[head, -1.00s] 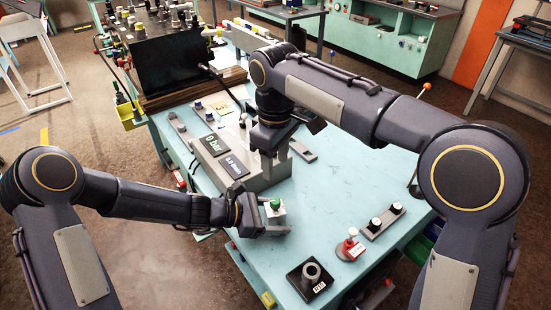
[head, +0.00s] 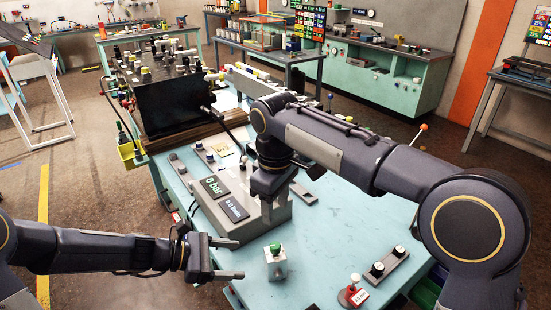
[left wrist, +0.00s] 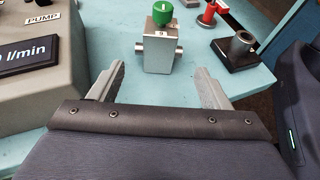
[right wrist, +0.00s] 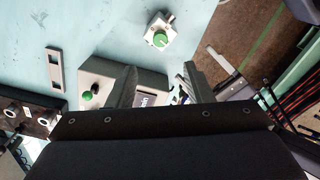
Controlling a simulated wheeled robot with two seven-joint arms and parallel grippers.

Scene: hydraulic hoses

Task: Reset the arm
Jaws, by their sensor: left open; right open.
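My left gripper (head: 228,257) is open and empty, to the left of a small metal valve block (head: 276,270) with a green knob. In the left wrist view its open fingers (left wrist: 160,76) point toward the block (left wrist: 160,54), which stands upright on the table beyond the fingertips, apart from them. My right gripper (head: 272,182) is over the grey pump console (head: 265,213); its fingers are largely hidden in the head view. In the right wrist view its fingers (right wrist: 160,70) are apart, with the console (right wrist: 150,82) behind them.
The light blue table (head: 320,235) has clear room right of the console. A red-based fitting (head: 353,292) and a two-knob bar (head: 387,264) stand at its right. A dark socket block (left wrist: 235,50) shows in the left wrist view. A black panel (head: 172,105) stands behind.

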